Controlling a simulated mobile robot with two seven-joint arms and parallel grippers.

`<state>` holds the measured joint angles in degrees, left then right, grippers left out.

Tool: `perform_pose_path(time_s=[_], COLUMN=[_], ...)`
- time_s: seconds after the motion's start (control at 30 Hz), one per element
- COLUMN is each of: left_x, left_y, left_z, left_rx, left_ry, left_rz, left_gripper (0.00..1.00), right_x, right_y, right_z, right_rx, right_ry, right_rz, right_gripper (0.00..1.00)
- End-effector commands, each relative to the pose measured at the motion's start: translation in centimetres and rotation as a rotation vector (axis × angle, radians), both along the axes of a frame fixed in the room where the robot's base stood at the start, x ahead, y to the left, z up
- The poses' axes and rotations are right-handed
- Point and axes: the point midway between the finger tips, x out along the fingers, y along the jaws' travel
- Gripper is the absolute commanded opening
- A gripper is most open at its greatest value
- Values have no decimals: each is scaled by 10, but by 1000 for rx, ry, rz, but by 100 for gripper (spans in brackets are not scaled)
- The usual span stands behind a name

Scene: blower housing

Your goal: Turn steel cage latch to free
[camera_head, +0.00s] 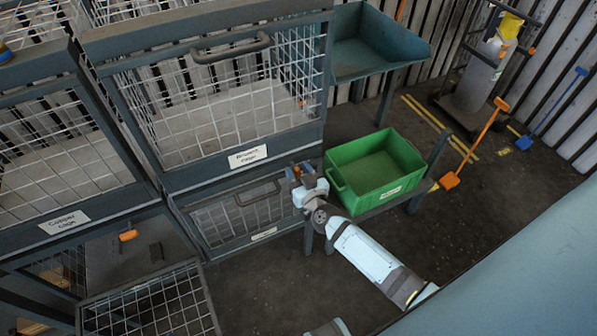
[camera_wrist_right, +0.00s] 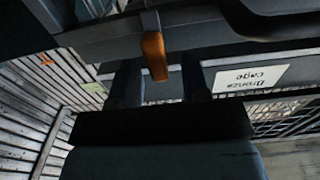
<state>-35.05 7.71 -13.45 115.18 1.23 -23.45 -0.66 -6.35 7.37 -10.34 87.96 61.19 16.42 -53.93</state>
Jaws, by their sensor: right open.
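A lower-right cage (camera_head: 236,216) stands under the bronze cage (camera_head: 215,95). Its white label (camera_head: 264,234) is too small to read, so I cannot confirm it is the steel cage. My right gripper (camera_head: 298,174) is at this cage's upper right corner. In the right wrist view, an orange latch handle (camera_wrist_right: 155,56) hangs in front of and between the two dark fingers of my right gripper (camera_wrist_right: 160,82). The fingers are apart and no grip on the handle shows. The bronze label (camera_wrist_right: 252,78) appears upside down beside them. My left gripper is out of view.
A green crate (camera_head: 376,172) stands on a low stand just right of my right arm. The copper cage (camera_head: 62,165) is at left. Below it, a mesh door (camera_head: 150,303) sticks out into the room, near another orange handle (camera_head: 128,235). A blue-grey bin (camera_head: 375,45) is behind.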

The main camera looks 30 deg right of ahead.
Motion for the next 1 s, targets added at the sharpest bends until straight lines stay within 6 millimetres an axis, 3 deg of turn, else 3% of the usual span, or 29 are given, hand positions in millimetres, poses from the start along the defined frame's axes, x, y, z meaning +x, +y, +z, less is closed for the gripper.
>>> perform_pose_path(time_s=[0.1,0.3,0.67,1.0], left_x=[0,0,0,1], left_y=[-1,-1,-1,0], left_z=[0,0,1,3], left_rx=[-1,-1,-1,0], left_ry=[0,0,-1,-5], left_rz=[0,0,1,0], left_gripper=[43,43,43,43], right_x=[0,0,0,-1], right_y=[0,0,0,-2], right_z=[0,0,0,0], right_rx=[0,0,39,262], right_ry=[0,0,-2,-15], right_rz=[0,0,0,0], right_gripper=[43,0,0,0])
